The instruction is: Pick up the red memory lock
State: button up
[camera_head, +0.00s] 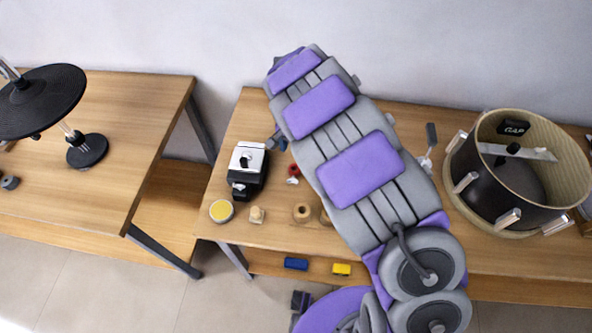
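A small red thing (293,170) with a whitish lower part sits on the middle wooden table, just left of my arm; it fits the red memory lock, but it is too small to make out its shape well. My purple and grey arm reaches across the table from the lower right to the back edge, passing close to the red thing's right side. I cannot make out my gripper's fingers; they seem hidden by the arm.
Left of the red thing stands a black and silver machine (247,168). A yellow-topped tin (221,211), a small wooden block (257,215) and a wooden ring (302,212) lie nearer the front. A large drum (500,197) stands at right. Blue (296,264) and yellow (341,269) items lie on the lower shelf.

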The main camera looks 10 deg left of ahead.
send_over(293, 167)
jog(key=s, duration=0.2)
notch_tip(293, 167, down, 5)
jog(key=shift+w+d+f+b, duration=0.1)
jog(key=shift+w+b, duration=0.05)
jog(key=shift+b, duration=0.3)
jog(key=shift+w+d+f, duration=0.15)
jog(key=shift+d+f, duration=0.15)
jog(key=shift+f, duration=0.35)
jog(key=f, duration=0.1)
jog(key=f+b, duration=0.1)
jog(key=f, duration=0.1)
jog(key=shift+w+f+b, duration=0.25)
jog(key=shift+f+b, duration=0.05)
jog(key=shift+a+f, duration=0.15)
jog(key=shift+f, duration=0.15)
jog(key=shift+a, duration=0.25)
jog(key=shift+d+r, duration=0.1)
jog(key=shift+d, duration=0.2)
jog(key=c, duration=0.7)
jog(key=shift+a, duration=0.15)
jog(key=c, duration=0.5)
